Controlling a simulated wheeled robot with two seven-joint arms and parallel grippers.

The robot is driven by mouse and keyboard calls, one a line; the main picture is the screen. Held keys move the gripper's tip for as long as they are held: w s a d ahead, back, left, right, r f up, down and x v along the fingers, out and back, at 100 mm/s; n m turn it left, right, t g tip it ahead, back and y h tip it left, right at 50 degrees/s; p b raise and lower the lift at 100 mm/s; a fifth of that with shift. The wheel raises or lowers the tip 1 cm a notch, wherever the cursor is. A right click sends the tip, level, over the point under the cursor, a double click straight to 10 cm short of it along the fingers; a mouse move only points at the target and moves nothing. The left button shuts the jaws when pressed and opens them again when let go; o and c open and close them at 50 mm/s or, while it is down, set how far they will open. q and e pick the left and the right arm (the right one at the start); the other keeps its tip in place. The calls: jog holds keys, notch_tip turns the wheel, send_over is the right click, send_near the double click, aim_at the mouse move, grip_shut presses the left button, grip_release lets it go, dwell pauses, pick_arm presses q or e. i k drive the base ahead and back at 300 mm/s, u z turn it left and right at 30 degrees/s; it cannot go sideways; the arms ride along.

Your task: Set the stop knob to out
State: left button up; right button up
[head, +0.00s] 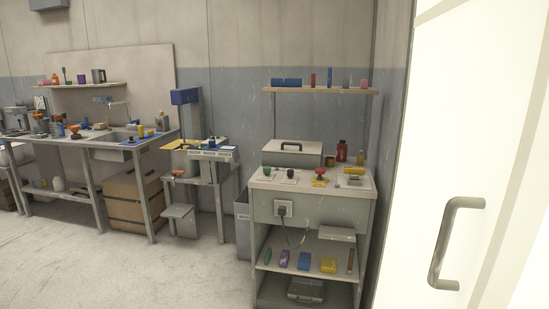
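No gripper of mine is in view. Several small controls stand on the right-hand cabinet top (333,191): a green knob (267,170), a dark knob (291,174) and a red knob on a yellow base (320,176). The red one looks like a stop knob, but I cannot read a label or tell whether it is in or out. Another red-orange piece (75,131) sits on the left bench, too small to identify.
A white door with a grey handle (456,242) fills the right side. The left bench (84,141) carries a sink and clutter. A blue-topped stand (185,96) is between bench and cabinet. A grey bin (243,226) stands beside the cabinet. The floor (120,275) at front left is clear.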

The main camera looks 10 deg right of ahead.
aim_at(320, 170)
jog(key=z, duration=0.15)
jog(key=i, duration=2.85)
jog(key=z, duration=0.6)
